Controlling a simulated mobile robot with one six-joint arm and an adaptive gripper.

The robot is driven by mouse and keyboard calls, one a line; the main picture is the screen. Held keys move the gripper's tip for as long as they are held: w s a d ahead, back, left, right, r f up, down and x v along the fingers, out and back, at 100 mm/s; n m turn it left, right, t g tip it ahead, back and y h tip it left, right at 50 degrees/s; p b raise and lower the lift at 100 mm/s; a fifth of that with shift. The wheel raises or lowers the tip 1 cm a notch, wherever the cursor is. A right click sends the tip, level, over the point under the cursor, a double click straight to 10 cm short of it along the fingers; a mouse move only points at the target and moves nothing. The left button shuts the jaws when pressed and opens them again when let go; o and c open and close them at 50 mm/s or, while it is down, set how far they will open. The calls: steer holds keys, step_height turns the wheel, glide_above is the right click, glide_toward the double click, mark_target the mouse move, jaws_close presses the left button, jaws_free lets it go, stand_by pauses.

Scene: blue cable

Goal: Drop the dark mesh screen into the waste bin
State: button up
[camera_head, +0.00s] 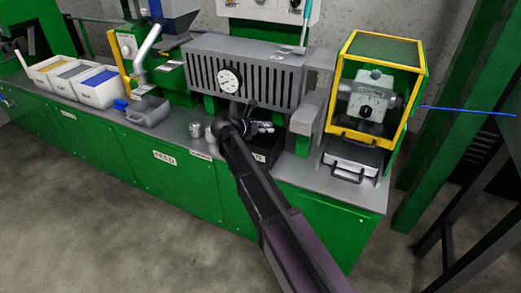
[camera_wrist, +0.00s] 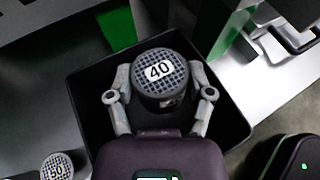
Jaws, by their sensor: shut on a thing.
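The dark mesh screen (camera_wrist: 160,92) is a short round piece with a grid top and a white "40" label. My gripper (camera_wrist: 160,76) is shut on it, one finger on each side. In the wrist view, the screen is over the square black waste bin (camera_wrist: 88,108), whose walls surround it in the picture. In the head view, my gripper (camera_head: 262,127) is above the black bin (camera_head: 265,182) at the bench front. My arm hides part of the bin, and the screen is hard to make out there.
Small grey cylinders (camera_head: 196,130) stand on the bench left of the bin; one marked "50" (camera_wrist: 55,168) shows in the wrist view. A slotted grey machine (camera_head: 243,72) stands behind my gripper. A yellow-framed case (camera_head: 375,85) and metal tray (camera_head: 350,158) are to the right.

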stand_by(0.3)
steer(key=o, duration=1.2)
steer(key=shift+o, duration=0.2)
steer(key=shift+r, duration=0.1)
